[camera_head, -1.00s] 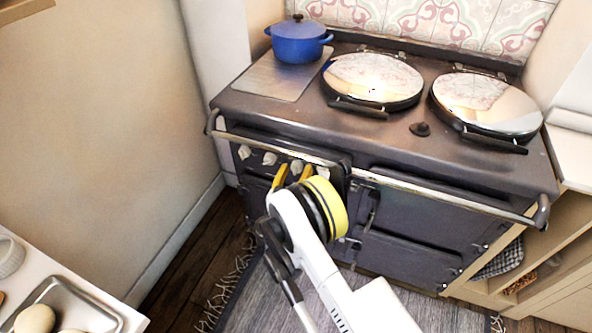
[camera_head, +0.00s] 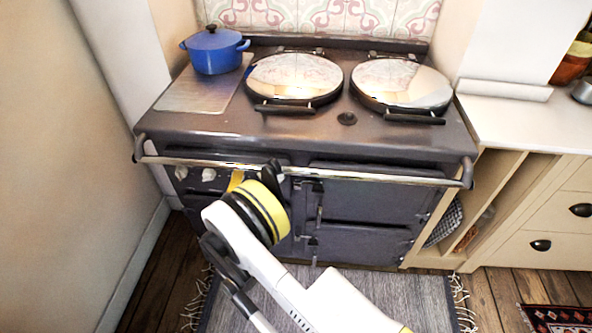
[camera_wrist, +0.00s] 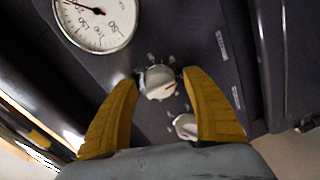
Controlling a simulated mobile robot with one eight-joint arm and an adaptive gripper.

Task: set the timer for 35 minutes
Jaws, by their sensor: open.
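The stove's front control panel (camera_wrist: 185,45) shows a white round knob (camera_wrist: 160,82) with small markings around it and a reddish line on its face. A second white knob (camera_wrist: 185,126) sits below it, close to the right finger. A white dial gauge (camera_wrist: 97,22) is at the upper left. I cannot tell which knob is the timer. My gripper (camera_wrist: 159,78) is open, its yellow fingers either side of the first knob, with no clear contact. In the head view, one yellow finger (camera_head: 237,179) shows at the stove front; my wrist hides the rest.
The dark stove (camera_head: 250,128) has a front rail (camera_head: 380,175) above the panel. A blue pot (camera_head: 215,52) and two round lids (camera_head: 294,77) are on top. A counter (camera_head: 515,120) stands right; a rug (camera_head: 370,295) lies below.

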